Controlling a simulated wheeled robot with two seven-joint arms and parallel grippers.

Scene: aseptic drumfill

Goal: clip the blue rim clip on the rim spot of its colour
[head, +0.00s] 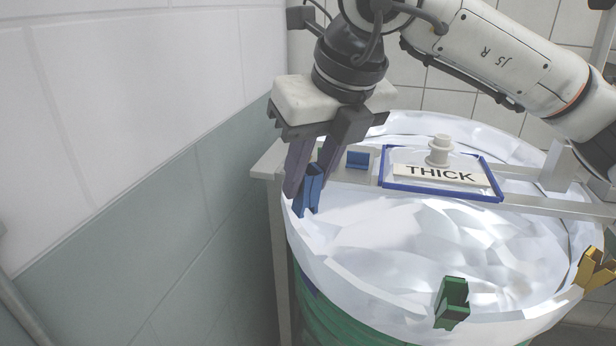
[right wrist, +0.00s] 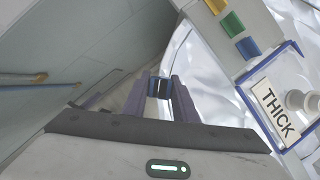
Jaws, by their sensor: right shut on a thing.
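My right gripper (head: 306,184) points down at the left edge of the drum and is shut on the blue rim clip (head: 313,186). The clip is upright, with its lower end at the liner-covered rim (head: 312,258); I cannot tell whether it touches or straddles it. In the right wrist view, the clip (right wrist: 160,88) sits between the two fingers (right wrist: 160,96). A dark blue patch (head: 306,281) shows on the drum's side below the liner, nearer me than the clip. My left gripper is not in view.
A green clip (head: 452,302) and a yellow clip (head: 595,270) sit on the rim. A rail across the drum carries a blue block (head: 358,160) and a blue-framed tray (head: 442,192) with a THICK label. A tiled wall (head: 150,120) stands close on the left.

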